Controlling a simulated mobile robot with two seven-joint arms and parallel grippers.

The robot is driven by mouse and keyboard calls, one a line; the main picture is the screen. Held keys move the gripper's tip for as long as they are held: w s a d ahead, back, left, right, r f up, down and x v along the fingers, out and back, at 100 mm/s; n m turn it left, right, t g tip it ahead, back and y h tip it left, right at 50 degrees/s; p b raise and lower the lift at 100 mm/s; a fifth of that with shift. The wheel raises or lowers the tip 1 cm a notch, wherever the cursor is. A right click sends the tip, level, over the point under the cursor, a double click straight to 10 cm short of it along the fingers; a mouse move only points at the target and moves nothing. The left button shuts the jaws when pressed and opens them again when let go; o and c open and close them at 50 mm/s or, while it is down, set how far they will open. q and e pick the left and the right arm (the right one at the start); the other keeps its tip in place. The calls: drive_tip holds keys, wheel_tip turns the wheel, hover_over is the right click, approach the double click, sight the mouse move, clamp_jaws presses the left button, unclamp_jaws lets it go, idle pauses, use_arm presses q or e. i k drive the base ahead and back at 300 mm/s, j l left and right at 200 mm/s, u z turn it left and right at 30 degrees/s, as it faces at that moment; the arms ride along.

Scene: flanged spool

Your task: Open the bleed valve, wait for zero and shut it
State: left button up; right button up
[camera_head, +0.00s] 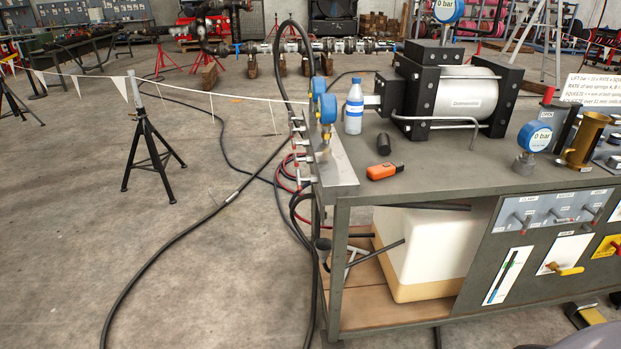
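A grey bench (470,165) carries the pump unit (466,98). Its front has a grey valve panel (552,210) with several small handles. Below sits a white plate with a yellow lever (570,270), and a yellow plate (607,246) with a red handle is cut by the right edge. The labels are too small to read, so I cannot tell which is the bleed valve. A blue gauge (535,137) on the bench reads 0 bar, as does a gauge (447,10) above the pump. Neither gripper is in view.
A water bottle (353,107), a black cylinder (384,144), an orange tool (385,171) and a brass mug (587,140) stand on the bench. A white tank (430,245) is below. Hoses (190,240) cross the floor; a black stand (150,150) holds a flagged rope.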

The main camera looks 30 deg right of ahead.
sight(299, 180)
drive_tip(key=i, duration=3.4)
drive_tip(key=i+z, duration=0.1)
drive_tip(key=i, duration=0.45)
drive_tip(key=i+j, duration=0.15)
drive_tip(key=i, duration=0.35)
drive_tip(key=i+z, duration=0.1)
drive_tip(key=z, duration=2.45)
